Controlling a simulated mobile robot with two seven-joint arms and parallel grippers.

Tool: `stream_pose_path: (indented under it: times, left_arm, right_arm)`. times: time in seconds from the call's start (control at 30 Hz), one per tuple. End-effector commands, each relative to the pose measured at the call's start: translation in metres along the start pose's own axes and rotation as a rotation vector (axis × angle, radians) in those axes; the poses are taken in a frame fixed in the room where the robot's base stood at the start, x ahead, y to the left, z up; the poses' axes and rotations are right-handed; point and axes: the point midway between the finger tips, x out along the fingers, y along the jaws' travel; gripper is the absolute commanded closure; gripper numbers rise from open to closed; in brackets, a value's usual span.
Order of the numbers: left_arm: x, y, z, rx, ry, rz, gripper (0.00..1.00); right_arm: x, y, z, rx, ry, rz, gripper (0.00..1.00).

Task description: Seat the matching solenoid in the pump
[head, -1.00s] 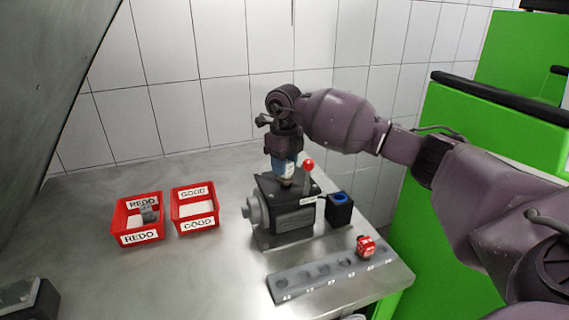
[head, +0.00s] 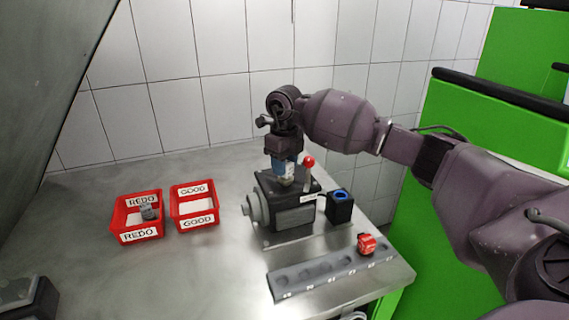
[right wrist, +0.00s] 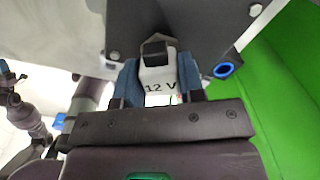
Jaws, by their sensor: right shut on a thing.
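My right gripper (head: 285,172) is over the top of the dark grey pump (head: 293,215), pointing down. It is shut on a white solenoid (right wrist: 157,75) marked "12 V", which sits between the blue fingers in the right wrist view. The solenoid's white lower part also shows in the head view (head: 287,181), just at the pump's top. I cannot tell whether it is in the pump or only above it. A red solenoid (head: 366,245) stands in the grey rack (head: 285,291) in front of the pump. My left gripper is not in view.
A red-knobbed lever (head: 309,162) rises close to the right of the gripper. A black box with a blue ring (head: 341,208) stands right of the pump. The REDO tray (head: 140,237) holds a grey part; the GOOD tray (head: 197,222) looks empty. Bare table lies in front of the trays.

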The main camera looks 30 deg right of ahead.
Motion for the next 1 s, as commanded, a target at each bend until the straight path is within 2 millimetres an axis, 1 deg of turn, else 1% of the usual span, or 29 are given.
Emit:
stream_pose_path:
  times: [0.4, 0.97, 1.0]
  left_arm:
    - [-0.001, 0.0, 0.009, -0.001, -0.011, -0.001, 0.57]
    - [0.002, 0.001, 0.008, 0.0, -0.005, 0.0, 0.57]
    - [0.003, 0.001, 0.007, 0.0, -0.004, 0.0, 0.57]
  right_arm:
    - [0.006, 0.0, 0.0, 0.0, 0.0, 0.0, 0.81]
    - [0.012, 0.0, 0.0, 0.0, 0.0, 0.0, 0.81]
    - [0.012, 0.0, 0.0, 0.0, 0.0, 0.0, 0.59]
